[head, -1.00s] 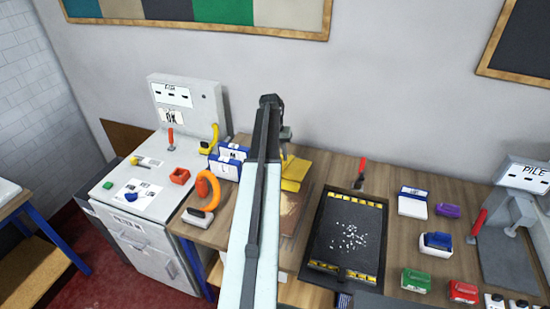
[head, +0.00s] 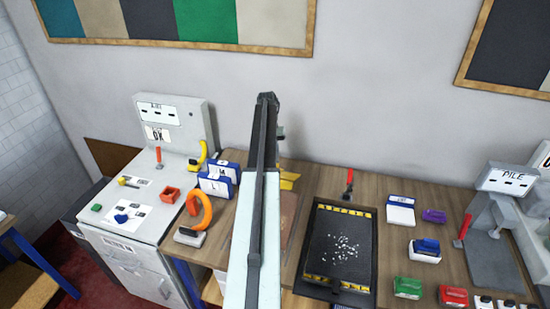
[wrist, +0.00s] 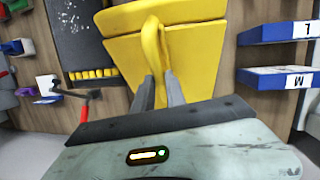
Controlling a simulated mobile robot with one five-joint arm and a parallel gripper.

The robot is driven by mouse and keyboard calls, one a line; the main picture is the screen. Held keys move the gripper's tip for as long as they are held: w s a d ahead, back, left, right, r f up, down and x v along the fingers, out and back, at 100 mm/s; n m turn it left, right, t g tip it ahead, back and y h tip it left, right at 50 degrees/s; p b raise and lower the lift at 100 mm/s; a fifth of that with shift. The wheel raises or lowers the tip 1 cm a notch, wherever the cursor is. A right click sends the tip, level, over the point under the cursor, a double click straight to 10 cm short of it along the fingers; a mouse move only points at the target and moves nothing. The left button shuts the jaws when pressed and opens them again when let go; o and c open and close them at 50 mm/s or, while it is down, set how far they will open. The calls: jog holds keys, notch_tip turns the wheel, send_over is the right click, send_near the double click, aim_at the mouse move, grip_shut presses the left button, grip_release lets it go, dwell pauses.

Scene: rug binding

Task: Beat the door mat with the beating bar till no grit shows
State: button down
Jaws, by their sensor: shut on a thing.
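The black door mat (head: 350,222) lies flat on the bench, pale grit scattered over its middle and yellow strips at both ends. Part of it shows in the wrist view (wrist: 85,45). A red-handled tool (head: 349,182), possibly the beating bar, is just behind the mat; the wrist view shows its red handle (wrist: 84,113) and dark shaft. My gripper (wrist: 163,80) is shut on the loop handle of a yellow plate-like piece (wrist: 200,50), left of the mat. In the head view my arm hides the gripper and much of the yellow piece (head: 288,184).
Blue-and-white boxes (head: 214,184) and an orange ring-handled tool (head: 195,220) stand left of my arm. A grey cabinet (head: 130,255) is farther left. Right of the mat are small blocks, a blue-topped brush (head: 426,250) and the PILE stand (head: 505,180).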

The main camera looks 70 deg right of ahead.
jog(key=c, duration=1.4)
grip_release()
jog(key=shift+o, duration=0.2)
jog(key=shift+r, duration=0.1)
jog(key=p+v, duration=0.7)
jog(key=shift+r, duration=0.3)
jog(key=shift+w, duration=0.15)
